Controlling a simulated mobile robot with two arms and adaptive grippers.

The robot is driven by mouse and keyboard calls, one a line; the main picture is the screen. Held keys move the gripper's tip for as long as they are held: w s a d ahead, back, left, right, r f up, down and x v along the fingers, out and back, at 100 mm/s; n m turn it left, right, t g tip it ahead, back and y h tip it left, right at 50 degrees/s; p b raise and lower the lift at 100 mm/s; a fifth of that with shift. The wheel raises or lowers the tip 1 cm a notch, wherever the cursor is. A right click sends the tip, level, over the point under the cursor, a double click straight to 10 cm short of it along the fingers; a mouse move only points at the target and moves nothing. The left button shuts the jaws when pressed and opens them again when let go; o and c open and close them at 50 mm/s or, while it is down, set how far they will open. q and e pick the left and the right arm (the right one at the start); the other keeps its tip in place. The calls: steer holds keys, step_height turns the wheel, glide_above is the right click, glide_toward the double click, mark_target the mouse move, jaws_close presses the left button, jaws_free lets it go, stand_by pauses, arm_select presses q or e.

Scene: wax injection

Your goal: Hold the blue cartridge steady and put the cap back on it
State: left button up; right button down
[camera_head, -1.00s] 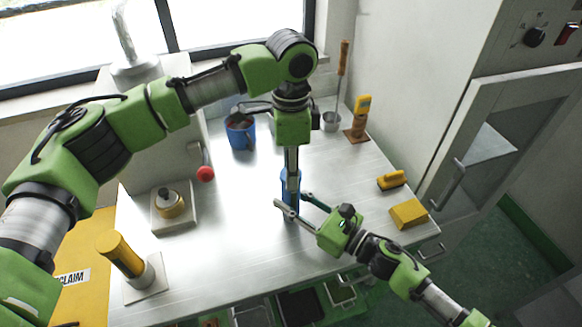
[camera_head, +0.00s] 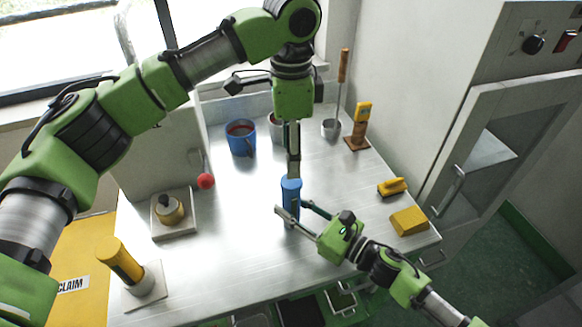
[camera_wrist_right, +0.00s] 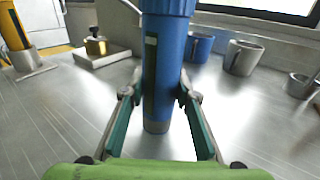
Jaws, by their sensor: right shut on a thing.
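The blue cartridge (camera_head: 291,208) stands upright on the metal worktop. My right gripper (camera_head: 292,207) is shut around its body, one finger on each side, as the right wrist view also shows (camera_wrist_right: 158,95). A wider blue band, which looks like the cap (camera_head: 291,184), sits at the cartridge's top; the right wrist view shows its lower part (camera_wrist_right: 168,6), and its top is cut off there. My left gripper (camera_head: 293,172) points straight down just above the cap. Its fingers are seen edge-on, so their opening and any contact with the cap are unclear.
A blue mug (camera_head: 240,138) and a metal ladle cup (camera_head: 331,128) stand behind. A yellow cylinder (camera_head: 119,259) in a holder and a brass pot (camera_head: 169,208) are at left. A yellow block (camera_head: 409,221) and brush (camera_head: 392,187) lie at right. The front worktop is mostly clear.

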arm_select(q)
steer(key=shift+r, duration=2.4)
arm_select(e)
steer(key=c, duration=1.5)
jaws_free()
steer(key=v, duration=1.2)
